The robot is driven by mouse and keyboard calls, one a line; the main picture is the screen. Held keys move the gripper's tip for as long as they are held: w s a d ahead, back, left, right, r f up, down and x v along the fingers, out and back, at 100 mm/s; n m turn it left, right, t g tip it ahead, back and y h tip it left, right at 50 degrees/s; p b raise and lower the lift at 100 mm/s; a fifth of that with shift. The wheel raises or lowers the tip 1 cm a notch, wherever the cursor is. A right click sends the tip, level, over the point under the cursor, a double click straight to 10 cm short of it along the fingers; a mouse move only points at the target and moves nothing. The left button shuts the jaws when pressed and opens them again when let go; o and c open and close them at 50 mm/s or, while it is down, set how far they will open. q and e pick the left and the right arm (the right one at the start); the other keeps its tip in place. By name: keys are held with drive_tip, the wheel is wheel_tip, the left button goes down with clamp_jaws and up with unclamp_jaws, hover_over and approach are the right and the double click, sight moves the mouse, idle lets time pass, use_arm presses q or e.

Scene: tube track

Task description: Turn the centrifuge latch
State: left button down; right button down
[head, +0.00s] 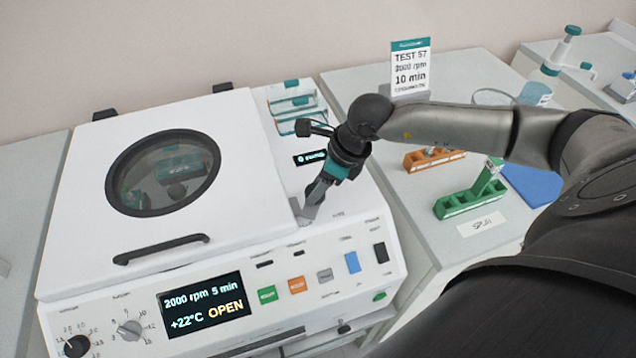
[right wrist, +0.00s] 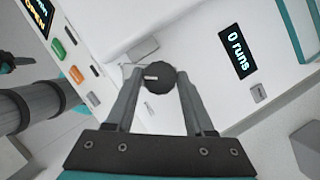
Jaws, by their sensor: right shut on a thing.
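The centrifuge (head: 75,235) is a white box whose lid (head: 235,130) with a round window lies down. Its screen (head: 205,305) reads "2000 rpm 5 min, +22°C OPEN". The latch shows in the right wrist view as a dark round knob (right wrist: 158,78) with a short pale mark on it. My right gripper (head: 308,212) points down at the machine's top, right of the lid near the front edge, and hides the latch in the head view. In the right wrist view its fingers (right wrist: 157,76) are shut on the knob, one on each side.
A tube rack (head: 290,100) stands behind the small display (head: 310,157) on the machine's top. On the bench to the right are an orange rack (head: 420,163), a green rack (head: 460,203), a blue mat (head: 532,185) and a test sign (head: 411,66). My right arm crosses above them.

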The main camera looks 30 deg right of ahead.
drive_tip(key=m, duration=0.2)
drive_tip(key=m+h+b, duration=0.1)
drive_tip(key=m, duration=0.1)
drive_tip(key=shift+a+m+t+h, duration=0.2)
drive_tip(key=shift+m+t+h, duration=0.1)
drive_tip(key=shift+t, duration=0.1)
drive_tip(key=m+h+b, duration=0.1)
drive_tip(key=m, duration=0.2)
drive_tip(key=shift+m+b, duration=0.3)
drive_tip(key=shift+b, duration=0.05)
drive_tip(key=shift+a+m+h+b, duration=0.1)
drive_tip(key=shift+m+h+b, duration=0.3)
drive_tip(key=shift+m+h, duration=0.5)
drive_tip(key=shift+m, duration=0.5)
drive_tip(key=shift+c, duration=1.3)
unclamp_jaws()
drive_tip(key=shift+r, duration=0.1)
drive_tip(key=p+v, duration=0.1)
drive_tip(key=v, duration=1.4)
drive_tip(key=shift+p, duration=0.3)
